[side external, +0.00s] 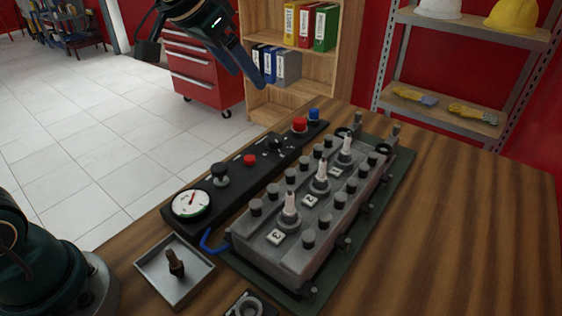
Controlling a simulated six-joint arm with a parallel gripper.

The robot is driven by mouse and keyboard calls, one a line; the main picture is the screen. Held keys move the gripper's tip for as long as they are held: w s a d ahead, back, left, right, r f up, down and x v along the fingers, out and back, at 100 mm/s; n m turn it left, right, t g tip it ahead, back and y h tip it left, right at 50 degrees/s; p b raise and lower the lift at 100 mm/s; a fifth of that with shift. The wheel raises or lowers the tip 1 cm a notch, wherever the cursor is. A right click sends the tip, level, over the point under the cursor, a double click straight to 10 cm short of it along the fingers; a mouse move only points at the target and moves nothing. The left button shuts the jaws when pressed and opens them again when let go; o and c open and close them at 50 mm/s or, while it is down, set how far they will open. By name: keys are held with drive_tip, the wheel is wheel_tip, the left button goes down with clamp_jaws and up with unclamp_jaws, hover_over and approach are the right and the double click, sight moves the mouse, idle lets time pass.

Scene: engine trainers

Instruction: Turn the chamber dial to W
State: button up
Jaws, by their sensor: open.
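A black control panel (232,186) lies along the left side of the engine block (300,232). A black rotary dial (277,145) with pale marks around it sits on the panel, between a red button (250,160) and a red knob (299,124). It looks like the chamber dial. Its letters and pointer direction are too small to read. My gripper (250,76) is open and empty, high above and behind the panel, up and to the left of the dial and well apart from it. Its fingers point down and to the right.
The panel also carries a round gauge (190,204), a black knob (220,172) and a blue knob (314,113). White plugs numbered 1 to 3 stand upright on the block. A metal tray (150,266) holds a small dark part (175,262). The wooden table (470,230) is clear at right.

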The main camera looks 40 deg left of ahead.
drive_tip(key=w+a+f+g, duration=0.1)
drive_tip(key=w+f, duration=0.5)
drive_tip(key=w, duration=0.1)
drive_tip(key=g, duration=0.1)
hover_over(274, 140)
drive_tip(key=s, duration=0.2)
drive_tip(key=f, duration=0.8)
drive_tip(key=shift+s+a, duration=0.2)
drive_tip(key=shift+a, duration=0.05)
drive_tip(key=shift+f+g, duration=0.3)
drive_tip(key=shift+x, duration=2.35)
drive_tip(key=shift+r, duration=0.1)
clamp_jaws()
